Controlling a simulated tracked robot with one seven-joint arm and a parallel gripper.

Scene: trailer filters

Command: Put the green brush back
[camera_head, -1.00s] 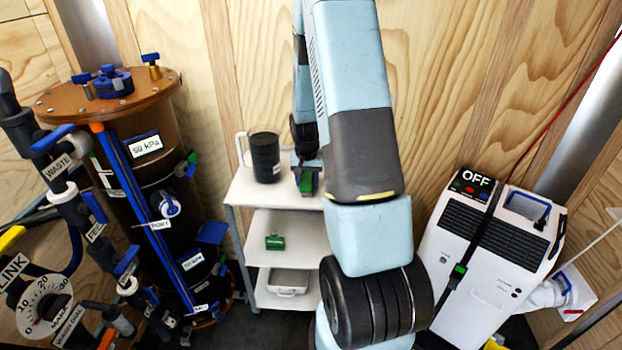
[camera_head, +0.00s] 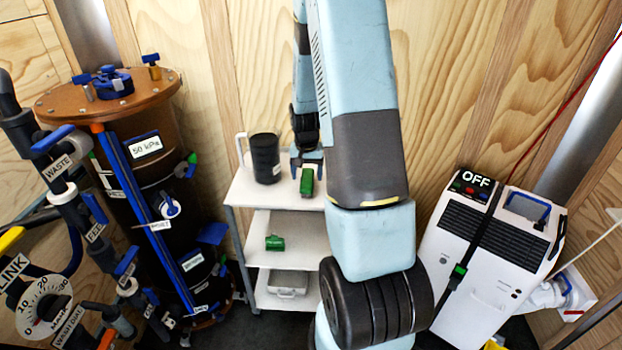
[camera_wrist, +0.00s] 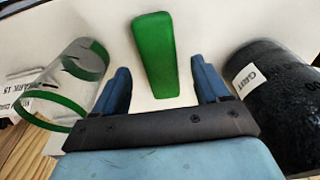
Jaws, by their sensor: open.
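The green brush (camera_head: 307,181) lies on the top shelf of the white cart (camera_head: 243,189). In the wrist view the brush (camera_wrist: 154,55) shows as a long green block on the white surface, just beyond the fingertips. My gripper (camera_head: 306,163) is open and empty, behind the brush in the head view. In the wrist view its blue fingers stand apart, and the gripper (camera_wrist: 162,80) is clear of the brush.
A black canister (camera_head: 265,158) stands left of the brush; its label reads GRIT in the wrist view (camera_wrist: 275,95). A clear cylinder with green bands (camera_wrist: 70,82) is on the other side. A green item (camera_head: 275,243) sits on the middle shelf, a grey box (camera_head: 288,283) below.

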